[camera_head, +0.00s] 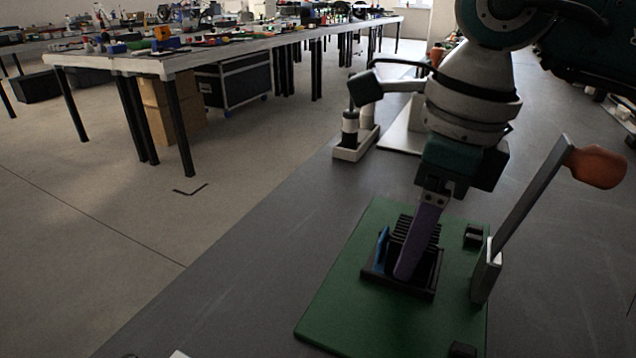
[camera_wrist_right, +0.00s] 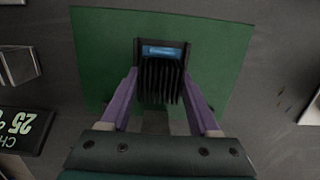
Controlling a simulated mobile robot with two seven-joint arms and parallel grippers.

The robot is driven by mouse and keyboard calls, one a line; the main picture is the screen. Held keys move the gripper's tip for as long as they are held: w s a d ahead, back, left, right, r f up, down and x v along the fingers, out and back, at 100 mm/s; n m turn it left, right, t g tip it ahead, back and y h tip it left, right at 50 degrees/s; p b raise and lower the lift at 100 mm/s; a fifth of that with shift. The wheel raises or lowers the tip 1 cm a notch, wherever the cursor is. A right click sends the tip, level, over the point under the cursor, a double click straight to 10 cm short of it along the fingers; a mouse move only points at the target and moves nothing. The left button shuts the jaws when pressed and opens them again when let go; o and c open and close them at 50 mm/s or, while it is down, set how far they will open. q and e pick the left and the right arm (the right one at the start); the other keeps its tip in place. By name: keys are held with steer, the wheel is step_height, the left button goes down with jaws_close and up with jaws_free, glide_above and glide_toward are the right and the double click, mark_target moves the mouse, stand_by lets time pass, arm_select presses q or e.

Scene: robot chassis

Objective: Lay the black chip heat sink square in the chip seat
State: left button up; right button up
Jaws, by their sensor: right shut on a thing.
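The black finned heat sink (camera_head: 404,222) is between the purple fingers of my right gripper (camera_head: 405,268), which is shut on it. The heat sink (camera_wrist_right: 160,82) also shows in the right wrist view between both fingers. The black chip seat (camera_head: 372,279) is a square frame on the green board (camera_head: 330,300). The heat sink is over the near part of the seat (camera_wrist_right: 186,47) in the wrist view, and a blue strip (camera_wrist_right: 163,52) stays uncovered at the far side. I cannot tell whether the heat sink touches the seat floor. My left gripper is not in view.
A lever with an orange handle (camera_head: 598,166) stands at the board's right edge. Small black blocks (camera_head: 473,236) sit on the board. A white and black stand (camera_head: 352,140) is behind. Grey tabletop left of the board is clear. A dark lettered plate (camera_wrist_right: 24,128) lies left in the wrist view.

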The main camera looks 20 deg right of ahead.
steer(key=o, duration=1.5)
steer(key=shift+f, duration=0.1)
steer(key=shift+o, duration=0.2)
steer(key=r, duration=0.3)
steer(key=r+p, duration=0.1)
steer(key=r, duration=0.2)
steer(key=s+r, duration=0.1)
steer(key=r, duration=0.3)
steer(key=shift+d+p, duration=0.3)
steer(key=shift+d, duration=0.1)
